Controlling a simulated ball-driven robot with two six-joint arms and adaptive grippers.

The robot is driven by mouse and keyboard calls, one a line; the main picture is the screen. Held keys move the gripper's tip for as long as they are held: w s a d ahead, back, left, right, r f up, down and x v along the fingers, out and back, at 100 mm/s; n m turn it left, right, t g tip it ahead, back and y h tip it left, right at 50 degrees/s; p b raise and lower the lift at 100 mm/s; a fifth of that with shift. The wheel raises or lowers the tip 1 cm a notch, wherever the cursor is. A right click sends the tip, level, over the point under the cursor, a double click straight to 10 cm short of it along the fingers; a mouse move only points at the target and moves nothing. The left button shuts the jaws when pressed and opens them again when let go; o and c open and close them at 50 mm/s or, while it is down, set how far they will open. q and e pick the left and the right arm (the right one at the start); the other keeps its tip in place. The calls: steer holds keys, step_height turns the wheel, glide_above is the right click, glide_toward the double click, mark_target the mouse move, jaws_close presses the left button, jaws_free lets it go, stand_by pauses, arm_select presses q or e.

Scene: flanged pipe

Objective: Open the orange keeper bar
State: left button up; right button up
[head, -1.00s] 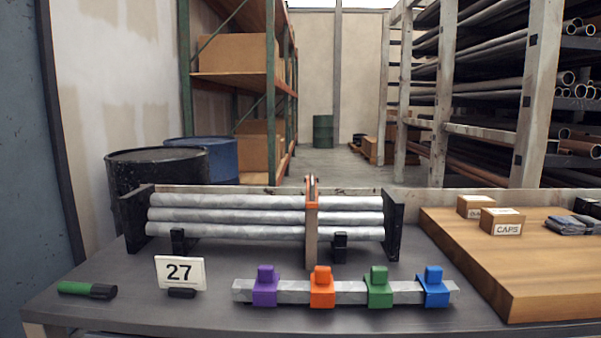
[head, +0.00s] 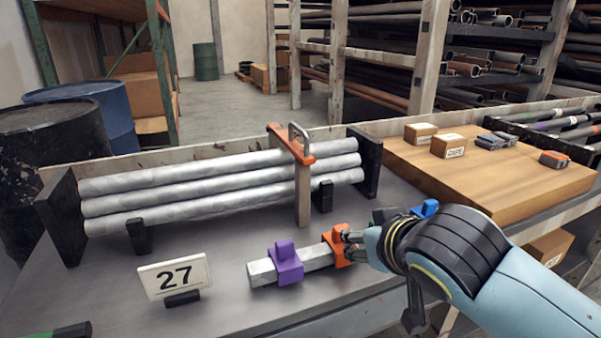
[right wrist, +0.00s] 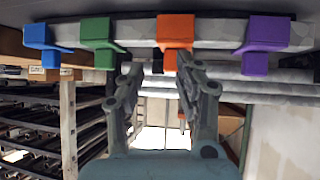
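The orange keeper bar (head: 290,145) lies across the top of an upright post in front of the grey pipes (head: 220,180), with a metal loop (head: 298,133) standing on it. An orange clip (head: 341,243) sits on a pale rail (head: 318,257) at the front; it also shows in the right wrist view (right wrist: 174,32). My right gripper (head: 352,241) reaches the orange clip from the right. In the right wrist view its fingers (right wrist: 158,66) are apart, with the clip's lower tab between them, nearer the right finger. My left gripper is out of view.
A purple clip (head: 285,262) and a blue clip (head: 425,208) share the rail. The green clip (right wrist: 98,42) is hidden in the head view. A "27" sign (head: 174,276) stands at front left. A wooden board (head: 480,180) with small boxes is on the right.

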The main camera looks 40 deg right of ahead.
mark_target(299, 130)
steer(key=w+r+t, duration=0.1)
steer(key=w+r, duration=0.1)
steer(key=w+r+t, duration=0.1)
steer(key=w+r, duration=0.1)
steer(key=w+d+r+m+t+h, duration=0.1)
steer(key=w+r+t, duration=0.1)
steer(key=shift+r, duration=0.1)
steer(key=w+r+t, duration=0.2)
steer(key=w+a+r+t+y, duration=0.1)
steer(key=w+r, duration=0.2)
steer(key=shift+a+r+t, duration=0.2)
steer(key=shift+r+t, duration=0.15)
steer(key=shift+t, duration=0.05)
steer(key=p+x, duration=0.1)
steer(key=x, duration=0.7)
steer(key=shift+w, duration=0.4)
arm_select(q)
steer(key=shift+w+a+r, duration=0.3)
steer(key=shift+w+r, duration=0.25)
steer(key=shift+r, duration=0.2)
arm_select(e)
steer(key=shift+x, duration=0.75)
jaws_close()
